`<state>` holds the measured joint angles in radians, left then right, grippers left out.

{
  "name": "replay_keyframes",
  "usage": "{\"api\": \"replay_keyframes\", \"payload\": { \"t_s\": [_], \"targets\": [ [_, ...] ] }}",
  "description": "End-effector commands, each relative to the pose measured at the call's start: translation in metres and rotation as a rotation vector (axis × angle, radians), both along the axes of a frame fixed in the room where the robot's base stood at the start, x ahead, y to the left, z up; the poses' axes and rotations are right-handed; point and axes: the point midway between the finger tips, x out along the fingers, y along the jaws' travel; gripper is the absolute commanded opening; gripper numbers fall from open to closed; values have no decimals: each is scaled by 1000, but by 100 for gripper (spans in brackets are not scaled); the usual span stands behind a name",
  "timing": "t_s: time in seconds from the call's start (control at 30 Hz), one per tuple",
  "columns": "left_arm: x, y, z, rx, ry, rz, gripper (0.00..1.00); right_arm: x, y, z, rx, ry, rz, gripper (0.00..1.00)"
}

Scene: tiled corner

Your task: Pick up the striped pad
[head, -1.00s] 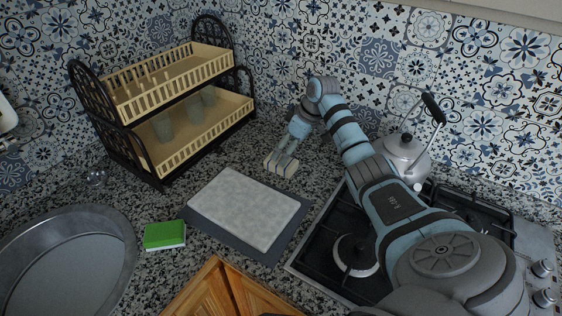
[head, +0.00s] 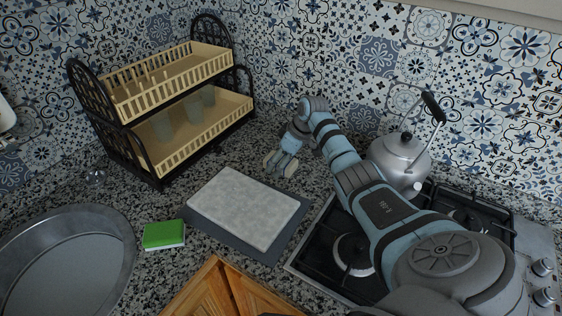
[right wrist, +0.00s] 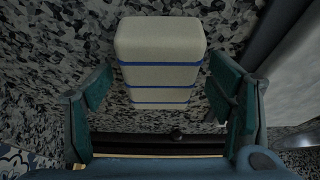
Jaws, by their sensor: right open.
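The striped pad, a cream block with thin blue stripes (right wrist: 160,42), lies on the speckled counter in the right wrist view. My right gripper (right wrist: 160,88) is open, with one teal finger on each side of the pad's nearer part and gaps between them and it. In the head view the right gripper (head: 281,163) points down at the counter behind the grey board, and only cream edges of the pad (head: 291,169) show past the fingers. The rest of the pad is hidden there. My left gripper is not in view.
A pale board (head: 243,207) on a dark mat lies in front of the gripper. A gas hob (head: 330,225) with a kettle (head: 398,158) is to the right. A two-tier rack (head: 190,125) stands left. A green sponge (head: 164,235) and a round metal pan (head: 65,265) are front left.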

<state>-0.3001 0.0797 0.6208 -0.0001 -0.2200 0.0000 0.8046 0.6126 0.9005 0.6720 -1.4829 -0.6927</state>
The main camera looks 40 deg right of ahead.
Motion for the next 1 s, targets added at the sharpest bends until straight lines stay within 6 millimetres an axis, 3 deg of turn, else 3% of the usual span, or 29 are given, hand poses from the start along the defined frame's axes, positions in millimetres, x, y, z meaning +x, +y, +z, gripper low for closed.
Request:
{"api": "replay_keyframes", "payload": {
  "t_s": [0.27, 0.53, 0.87, 1.0],
  "targets": [
    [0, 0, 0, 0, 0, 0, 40, 0, 0, -1, 0, 0, 0, 75],
    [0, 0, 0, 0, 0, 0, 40, 0, 0, -1, 0, 0, -1, 32],
    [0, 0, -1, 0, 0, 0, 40, 0, 0, 1, 0, -1, -1, 32],
    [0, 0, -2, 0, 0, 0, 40, 1, -1, 14, -1, -2, -1, 32]
  ]
}}
